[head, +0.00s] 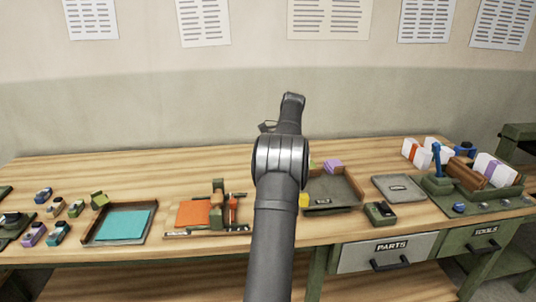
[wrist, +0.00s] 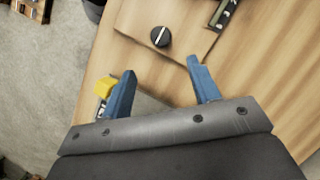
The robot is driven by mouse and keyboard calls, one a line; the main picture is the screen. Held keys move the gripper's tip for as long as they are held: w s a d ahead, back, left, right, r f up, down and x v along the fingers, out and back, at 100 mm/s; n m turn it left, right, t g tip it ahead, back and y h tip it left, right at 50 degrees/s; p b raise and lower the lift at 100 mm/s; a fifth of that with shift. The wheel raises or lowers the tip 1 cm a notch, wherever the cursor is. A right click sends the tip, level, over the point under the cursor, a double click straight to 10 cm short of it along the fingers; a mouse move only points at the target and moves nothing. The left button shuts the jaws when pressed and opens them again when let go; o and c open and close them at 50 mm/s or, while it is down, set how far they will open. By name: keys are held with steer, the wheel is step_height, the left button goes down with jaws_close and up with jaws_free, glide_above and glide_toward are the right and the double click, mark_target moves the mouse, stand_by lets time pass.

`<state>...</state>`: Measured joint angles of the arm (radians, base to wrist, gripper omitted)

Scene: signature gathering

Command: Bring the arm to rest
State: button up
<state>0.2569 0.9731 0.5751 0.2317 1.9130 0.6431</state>
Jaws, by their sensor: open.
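My arm rises through the middle of the head view, bent over above the wooden workbench (head: 130,168). My gripper is mostly hidden behind the arm there. In the wrist view my gripper (wrist: 160,68) shows two blue fingers spread apart with nothing between them. Bench wood lies below the fingers. A small yellow object (wrist: 103,88) shows beside the left finger; whether they touch I cannot tell. It seems to be the yellow piece (head: 304,200) beside the arm in the head view.
A tray with a teal sheet (head: 122,225) and several small coloured stamps (head: 60,233) are at left. An orange pad (head: 193,213) lies left of the arm. A brown tray (head: 345,190), a grey plate (head: 398,188) and a green roller stand (head: 505,190) are at right. A dark round knob (wrist: 161,36) lies ahead.

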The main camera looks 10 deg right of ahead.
steer(key=x, duration=1.2)
steer(key=shift+s, duration=0.1)
